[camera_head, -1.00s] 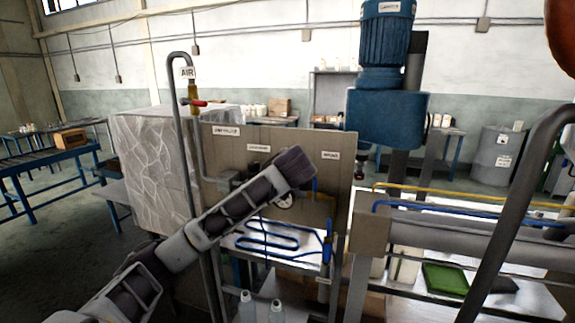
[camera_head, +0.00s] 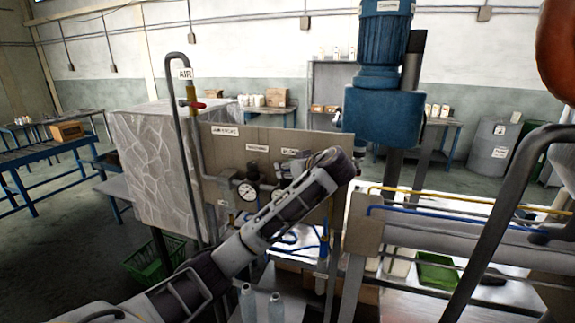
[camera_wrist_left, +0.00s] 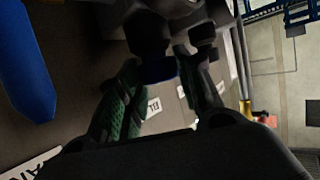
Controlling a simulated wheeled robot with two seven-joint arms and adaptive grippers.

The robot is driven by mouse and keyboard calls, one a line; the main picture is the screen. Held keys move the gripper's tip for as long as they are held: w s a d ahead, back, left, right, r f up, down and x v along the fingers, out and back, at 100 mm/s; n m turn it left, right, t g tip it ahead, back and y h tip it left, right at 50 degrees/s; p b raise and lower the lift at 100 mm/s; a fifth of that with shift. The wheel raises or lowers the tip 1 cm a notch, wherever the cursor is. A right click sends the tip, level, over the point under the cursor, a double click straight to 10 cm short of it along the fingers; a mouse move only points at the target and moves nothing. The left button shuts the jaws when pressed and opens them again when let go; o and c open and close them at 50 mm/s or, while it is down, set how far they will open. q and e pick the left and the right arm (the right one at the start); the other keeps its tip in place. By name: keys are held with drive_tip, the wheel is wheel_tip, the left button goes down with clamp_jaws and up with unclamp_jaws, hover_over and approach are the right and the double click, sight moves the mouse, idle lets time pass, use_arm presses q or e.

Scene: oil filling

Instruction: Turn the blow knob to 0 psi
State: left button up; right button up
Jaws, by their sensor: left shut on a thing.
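The upright brown panel (camera_head: 222,150) carries several white labels and a round white gauge (camera_head: 246,191). My left arm reaches in from the lower left, and my left gripper (camera_head: 286,168) is at the panel's right part, below a label (camera_head: 290,150). In the left wrist view the green-padded fingers of my left gripper (camera_wrist_left: 160,75) are closed around a small dark blue piece (camera_wrist_left: 158,70), apparently the blow knob. A label beginning "BL" (camera_wrist_left: 153,106) shows between the fingers. The knob's setting and the gauge reading cannot be made out. My right gripper is not seen.
A grey air pipe (camera_head: 183,130) with a red valve handle (camera_head: 197,105) rises left of the panel. A blue motor unit (camera_head: 385,110) stands behind it at the right. Clear bottles (camera_head: 248,300) stand below. Pipes and rails crowd the right side.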

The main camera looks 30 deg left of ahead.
use_arm(q)
drive_tip(key=shift+w+d+n+g+y+p, duration=0.1)
drive_tip(key=shift+n+g+y+p, duration=0.2)
drive_tip(key=shift+n+g+p, duration=1.2)
drive_tip(key=shift+n+g, duration=0.1)
drive_tip(key=shift+g, duration=0.3)
drive_tip(key=shift+w+f+n+g, duration=0.1)
drive_tip(key=shift+n+g, duration=0.5)
drive_tip(key=shift+g, duration=0.2)
drive_tip(key=shift+n+g, duration=0.3)
drive_tip(key=shift+n, duration=0.1)
drive_tip(key=shift+w+n+g, duration=0.1)
drive_tip(key=shift+n+g, duration=0.4)
drive_tip(key=shift+g, duration=0.2)
drive_tip(key=o, duration=1)
drive_tip(key=shift+o, duration=0.2)
